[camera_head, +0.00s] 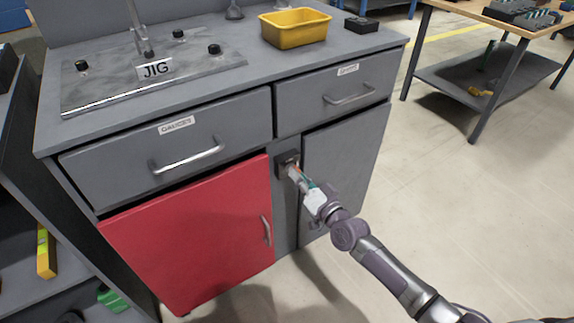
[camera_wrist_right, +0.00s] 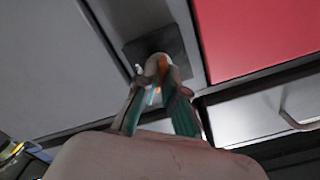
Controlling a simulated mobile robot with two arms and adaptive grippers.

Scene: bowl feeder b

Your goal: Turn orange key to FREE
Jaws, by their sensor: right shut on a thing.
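The orange key (camera_wrist_right: 163,66) shows between my right gripper's fingertips in the right wrist view. It sits at a dark lock plate (camera_wrist_right: 158,48) on the grey post of the cabinet. In the head view the lock plate (camera_head: 286,160) is between the red door and the grey door, below the drawers. My right gripper (camera_head: 296,174) reaches it from the lower right and is shut on the key. The fingers hide most of the key, so its angle and any FREE mark cannot be read. My left gripper is not in view.
A red door (camera_head: 190,235) and a grey door (camera_head: 345,165) flank the post. Drawers labelled GAUGES (camera_head: 175,155) and another (camera_head: 335,95) are above. A yellow bin (camera_head: 295,28) and a JIG plate (camera_head: 150,80) are on top.

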